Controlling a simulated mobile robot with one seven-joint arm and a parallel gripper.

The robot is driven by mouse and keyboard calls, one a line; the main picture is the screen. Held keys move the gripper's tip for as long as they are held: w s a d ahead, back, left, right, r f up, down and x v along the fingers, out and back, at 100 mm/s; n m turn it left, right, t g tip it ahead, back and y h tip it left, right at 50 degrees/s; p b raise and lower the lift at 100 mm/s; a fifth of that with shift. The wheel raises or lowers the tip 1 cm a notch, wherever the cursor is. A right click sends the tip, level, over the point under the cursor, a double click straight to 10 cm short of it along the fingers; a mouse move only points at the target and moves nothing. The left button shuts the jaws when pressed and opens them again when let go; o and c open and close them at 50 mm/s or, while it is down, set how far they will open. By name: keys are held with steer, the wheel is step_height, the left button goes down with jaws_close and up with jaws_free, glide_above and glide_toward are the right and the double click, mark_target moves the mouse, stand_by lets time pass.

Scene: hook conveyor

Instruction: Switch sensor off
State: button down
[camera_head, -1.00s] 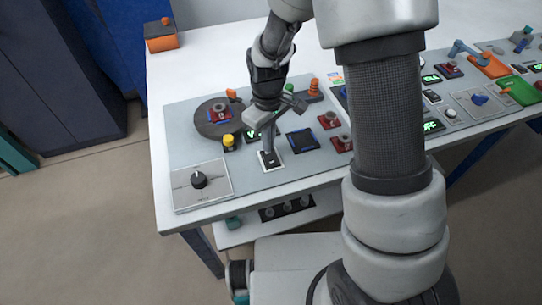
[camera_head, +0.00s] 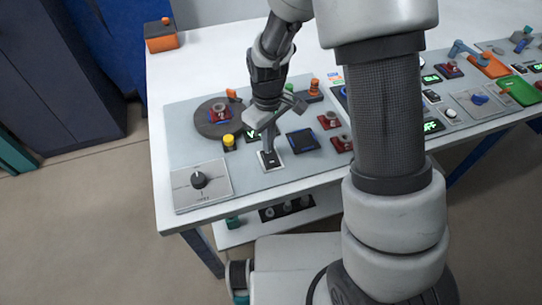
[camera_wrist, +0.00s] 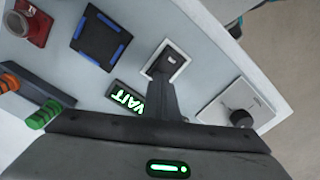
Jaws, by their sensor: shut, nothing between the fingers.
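A small black switch in a white frame (camera_head: 270,160) sits on the grey panel (camera_head: 200,150). It also shows in the wrist view (camera_wrist: 172,60), with a small light mark on its face. My gripper (camera_head: 268,149) is shut and empty, pointing down at the switch. In the wrist view its fingertips (camera_wrist: 161,78) overlap the switch's near part; whether they touch it is unclear. A display with green letters reading like "WAIT" (camera_wrist: 127,98) lies beside the fingers. The fingers hide part of the switch and display.
A black rotary knob (camera_head: 198,180) on a light plate is left of the switch. A blue-edged black square pad (camera_head: 302,140) is to its right. A yellow button (camera_head: 228,141) and a dark disc with a red valve (camera_head: 219,116) stand behind. Floor in front is clear.

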steer(key=shift+f+b, duration=0.6)
steer(key=shift+f, duration=0.2)
stand_by(0.5)
step_height(320, 180, up, 7)
steer(key=p, duration=0.5)
stand_by(0.4)
steer(key=shift+r, duration=0.1)
steer(key=s+d+r+m+t+p, duration=0.1)
steer(key=s+d+r+m, duration=0.15)
steer(key=r, duration=0.55)
steer(key=s+d+r+m+t+p, duration=0.1)
steer(key=s+d+r, duration=0.25)
steer(key=r, duration=0.45)
steer(key=s+d+r+m+t+p, duration=0.2)
steer(key=d+r, duration=0.1)
steer(key=r, duration=0.5)
steer(key=s+d+r+m+t+p, duration=0.1)
steer(key=s+d+r+m, duration=0.2)
steer(key=s+r, duration=0.3)
steer(key=shift+s+d+r+m+t, duration=0.25)
steer(key=shift+s+r+m+t, duration=0.1)
steer(key=shift+s, duration=0.95)
